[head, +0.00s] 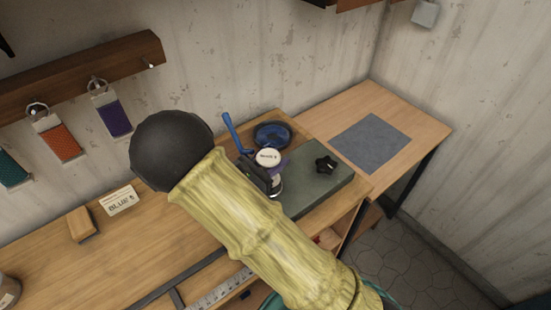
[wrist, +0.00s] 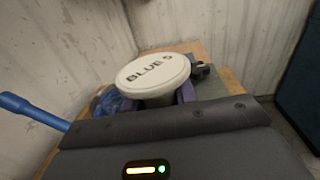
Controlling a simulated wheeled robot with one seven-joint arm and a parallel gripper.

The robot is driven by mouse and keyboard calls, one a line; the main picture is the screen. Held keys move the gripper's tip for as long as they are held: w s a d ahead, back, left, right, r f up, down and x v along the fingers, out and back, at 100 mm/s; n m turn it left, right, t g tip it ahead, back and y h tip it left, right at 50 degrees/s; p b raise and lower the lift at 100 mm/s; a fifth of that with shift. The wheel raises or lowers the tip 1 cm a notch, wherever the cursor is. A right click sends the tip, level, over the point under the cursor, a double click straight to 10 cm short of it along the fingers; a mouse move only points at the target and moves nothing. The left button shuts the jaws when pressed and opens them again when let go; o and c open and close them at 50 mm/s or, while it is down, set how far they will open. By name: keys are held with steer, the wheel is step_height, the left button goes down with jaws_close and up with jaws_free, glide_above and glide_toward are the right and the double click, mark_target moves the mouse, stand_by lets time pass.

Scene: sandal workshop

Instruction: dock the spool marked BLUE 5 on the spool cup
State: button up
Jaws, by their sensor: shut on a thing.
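The spool marked BLUE 5 (wrist: 152,75) shows its white, lettered top in the wrist view, with purple finger pads on both sides of it. In the head view the spool (head: 268,156) stands up out of my gripper (head: 273,176), which is shut on it. Behind it is a dark blue round dish (head: 272,134), which may be the spool cup; its blue rim also shows in the wrist view (wrist: 108,104). The spool's lower part is hidden by my gripper. I cannot tell its height above the bench.
A green-grey block (head: 312,182) with a black star knob (head: 326,164) lies right of my gripper. A blue handle (head: 235,132) rises at the left. A card reading BLUE 5 (head: 118,201) and a wooden block (head: 82,224) sit on the bench. A grey mat (head: 370,142) lies clear.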

steer(key=shift+f+b, duration=0.85)
steer(key=shift+f, duration=0.5)
steer(key=shift+p, duration=0.45)
steer(key=shift+f+b, duration=0.4)
steer(key=shift+f, duration=0.2)
stand_by(0.7)
steer(key=o, duration=0.7)
steer(key=p+v, duration=0.2)
steer(key=v, duration=0.9)
stand_by(0.4)
